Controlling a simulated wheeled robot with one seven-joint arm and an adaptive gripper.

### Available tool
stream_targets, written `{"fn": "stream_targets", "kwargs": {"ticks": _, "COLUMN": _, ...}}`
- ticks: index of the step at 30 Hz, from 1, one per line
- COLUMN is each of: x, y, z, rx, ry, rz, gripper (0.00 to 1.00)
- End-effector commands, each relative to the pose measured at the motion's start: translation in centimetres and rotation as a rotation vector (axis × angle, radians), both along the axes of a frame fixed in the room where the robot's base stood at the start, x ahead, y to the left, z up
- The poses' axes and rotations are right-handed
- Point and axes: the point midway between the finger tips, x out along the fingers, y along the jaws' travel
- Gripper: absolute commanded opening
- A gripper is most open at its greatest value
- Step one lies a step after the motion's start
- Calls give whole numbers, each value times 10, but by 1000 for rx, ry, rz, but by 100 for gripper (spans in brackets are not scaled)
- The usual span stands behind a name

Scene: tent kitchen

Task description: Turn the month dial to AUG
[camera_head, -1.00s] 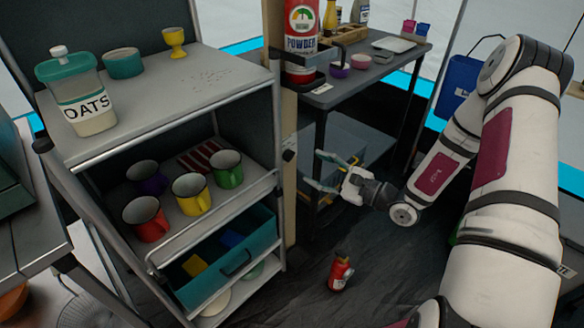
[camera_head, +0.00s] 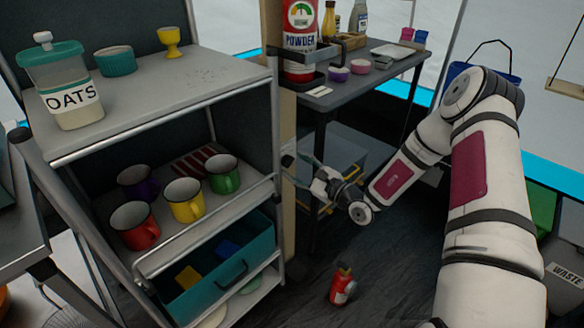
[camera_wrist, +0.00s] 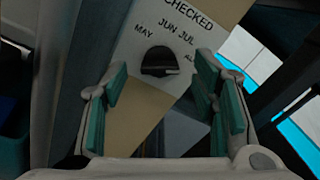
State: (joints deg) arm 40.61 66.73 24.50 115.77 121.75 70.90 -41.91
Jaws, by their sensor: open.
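The month dial (camera_wrist: 159,62) is a dark, rounded knob on a pale panel (camera_wrist: 125,50) in the wrist view. The panel reads CHECKED at the top, with MAY, JUN and JUL around the knob and a partly cut word at the right that starts with A. Which month the knob points to I cannot tell. My gripper (camera_wrist: 163,95) is open, with its teal finger pads to the left and right of and below the knob, apart from it. In the head view my gripper (camera_head: 303,170) is beside the wooden post; the dial cannot be made out there.
The wooden post (camera_head: 288,150) stands between the shelf unit (camera_head: 150,130) with mugs and the dark table (camera_head: 345,85). A red extinguisher (camera_head: 341,287) stands on the floor below my arm. The floor around it is clear.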

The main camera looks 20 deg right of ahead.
Motion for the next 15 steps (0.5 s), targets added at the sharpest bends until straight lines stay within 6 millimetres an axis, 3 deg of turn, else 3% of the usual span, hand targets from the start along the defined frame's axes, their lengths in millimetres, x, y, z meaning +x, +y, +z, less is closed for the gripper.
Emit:
{"fn": "stream_targets", "kwargs": {"ticks": 6, "x": 17, "y": 10, "z": 0, "rx": 0, "ry": -1, "rz": 0, "gripper": 53}}
{"fn": "stream_targets", "kwargs": {"ticks": 15, "x": 20, "y": 11, "z": 1, "rx": 0, "ry": 0, "rz": 0, "gripper": 53}}
